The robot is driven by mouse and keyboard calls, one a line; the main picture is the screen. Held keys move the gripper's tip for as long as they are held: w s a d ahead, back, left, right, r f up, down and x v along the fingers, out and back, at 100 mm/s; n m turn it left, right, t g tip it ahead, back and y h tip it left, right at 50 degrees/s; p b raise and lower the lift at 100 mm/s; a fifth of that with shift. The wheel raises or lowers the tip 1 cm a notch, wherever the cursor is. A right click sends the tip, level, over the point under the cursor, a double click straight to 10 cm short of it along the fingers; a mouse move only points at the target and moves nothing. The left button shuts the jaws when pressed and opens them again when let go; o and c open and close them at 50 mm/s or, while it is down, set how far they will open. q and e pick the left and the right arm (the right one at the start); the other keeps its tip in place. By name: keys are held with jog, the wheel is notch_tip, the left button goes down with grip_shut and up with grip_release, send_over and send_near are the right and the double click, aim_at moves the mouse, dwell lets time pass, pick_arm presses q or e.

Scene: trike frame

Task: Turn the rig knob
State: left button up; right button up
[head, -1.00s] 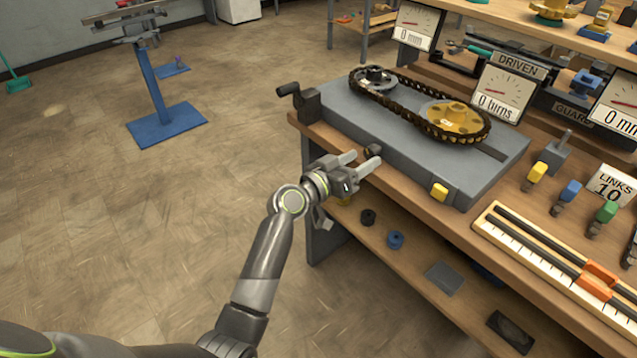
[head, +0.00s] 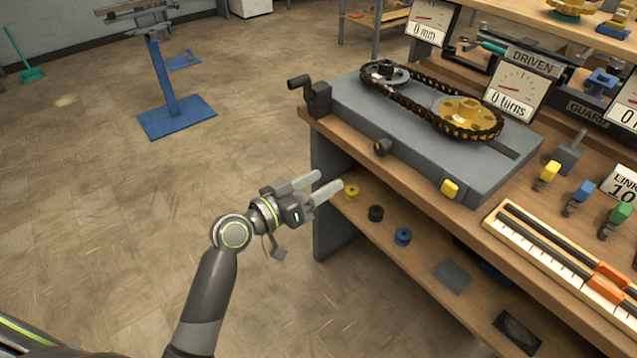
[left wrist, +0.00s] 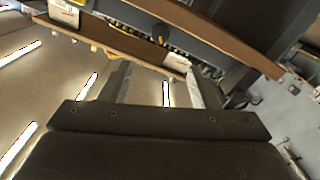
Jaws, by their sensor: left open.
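The rig (head: 400,125) is a grey box on the workbench, with a chain around two sprockets on top. A small dark knob (head: 382,147) sticks out of its front face. A dark round thing that looks like this knob shows at the top of the left wrist view (left wrist: 160,33). My left gripper (head: 329,182) is open and empty. It is in front of the bench, apart from the knob, lower and to the left of it in the head view. Its two fingers (left wrist: 157,78) are spread in the left wrist view. My right gripper is not in view.
The bench edge (head: 385,175) and a lower shelf with small spools (head: 376,213) lie near my gripper.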

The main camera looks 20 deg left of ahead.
pick_arm(q)
jog(key=c, duration=0.3)
jog(key=m+b, duration=0.5)
jog(key=m, duration=0.4)
send_near(379, 150)
jog(key=x, duration=0.8)
jog(key=shift+w+d, duration=0.2)
jog(key=shift+w, duration=0.05)
jog(key=shift+w+d, duration=0.4)
jog(key=shift+w, duration=0.15)
jog(key=shift+w+d, duration=0.15)
jog(key=shift+w, duration=0.05)
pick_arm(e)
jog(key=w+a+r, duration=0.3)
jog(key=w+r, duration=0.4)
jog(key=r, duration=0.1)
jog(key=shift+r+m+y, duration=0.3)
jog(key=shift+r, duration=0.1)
pick_arm(q)
jog(key=shift+c, duration=0.4)
jog(key=c, duration=0.6)
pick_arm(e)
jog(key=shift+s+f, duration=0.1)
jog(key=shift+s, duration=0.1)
